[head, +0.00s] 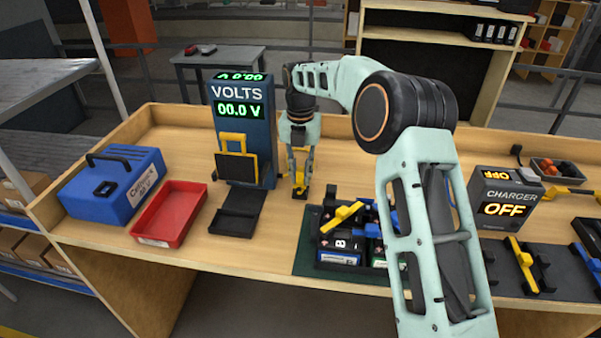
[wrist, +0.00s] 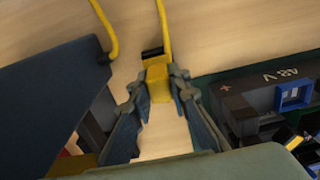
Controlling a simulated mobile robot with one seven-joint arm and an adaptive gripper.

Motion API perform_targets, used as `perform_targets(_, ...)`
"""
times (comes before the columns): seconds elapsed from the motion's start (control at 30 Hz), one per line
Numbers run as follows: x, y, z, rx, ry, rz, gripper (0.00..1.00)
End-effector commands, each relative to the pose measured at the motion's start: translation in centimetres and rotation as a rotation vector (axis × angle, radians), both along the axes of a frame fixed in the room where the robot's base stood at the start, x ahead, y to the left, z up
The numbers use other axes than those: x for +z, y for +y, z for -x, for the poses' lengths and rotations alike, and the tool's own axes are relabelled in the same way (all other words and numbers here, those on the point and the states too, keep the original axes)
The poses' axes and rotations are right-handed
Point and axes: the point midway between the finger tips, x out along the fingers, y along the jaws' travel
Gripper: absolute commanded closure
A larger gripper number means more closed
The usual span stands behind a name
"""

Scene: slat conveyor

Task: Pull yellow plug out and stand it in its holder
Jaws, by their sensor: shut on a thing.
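My gripper (head: 300,186) points down at the tabletop, just right of the volts tester. In the wrist view its fingers (wrist: 158,88) are shut on the yellow plug (wrist: 159,72). A yellow cable (wrist: 162,20) runs off the top of the wrist view.
The volts tester (head: 241,115) reads 00.0 V. Batteries (head: 337,256) stand on a green mat (head: 305,262) to the right. A red tray (head: 168,212) and blue case (head: 112,184) lie left. The charger (head: 505,205) reads OFF. My arm hides part of the right side.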

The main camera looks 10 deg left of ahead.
Motion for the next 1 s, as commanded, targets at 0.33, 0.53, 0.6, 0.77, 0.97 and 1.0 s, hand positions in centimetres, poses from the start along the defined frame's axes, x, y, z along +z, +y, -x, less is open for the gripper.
perform_targets(0.33, -0.9, 0.0, 0.0, 0.000, 0.001, 0.000, 1.00)
perform_targets(0.53, -0.8, 0.0, 0.0, 0.000, 0.000, 0.000, 0.64)
perform_targets(0.6, -0.8, 0.0, 0.0, 0.000, 0.000, 0.000, 0.63)
perform_targets(0.77, -0.9, 0.0, 0.0, 0.000, 0.000, 0.000, 0.63)
perform_targets(0.97, 0.4, 0.0, -0.1, -0.001, -0.003, -0.002, 0.63)
perform_targets(1.0, 1.0, 0.0, -0.1, -0.001, -0.003, -0.002, 0.63)
